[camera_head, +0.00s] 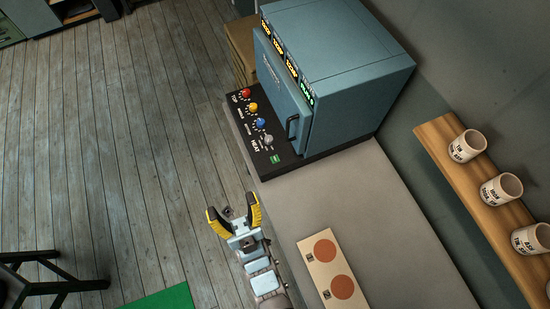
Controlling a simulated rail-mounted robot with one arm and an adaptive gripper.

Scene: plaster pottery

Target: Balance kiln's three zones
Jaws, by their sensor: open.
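The kiln (345,75) is a blue-grey box at the top middle, with its door (284,88) shut and a dark handle on it. Yellow and green lit readouts (285,57) run along its upper front edge; the digits are too small to read surely. Its black control panel (256,135) carries a red knob (244,93), a yellow knob (253,107), a blue knob (261,123), a grey HEAT knob (268,139) and a green button (275,159). My gripper (232,211) is open and empty, below the panel and apart from it.
The kiln stands on a grey bench (350,195). A pale board with two orange-brown discs (309,255) lies at the bench's near edge. A wooden shelf (436,131) at the right holds three labelled cups (467,146). Bench room between board and kiln is clear.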

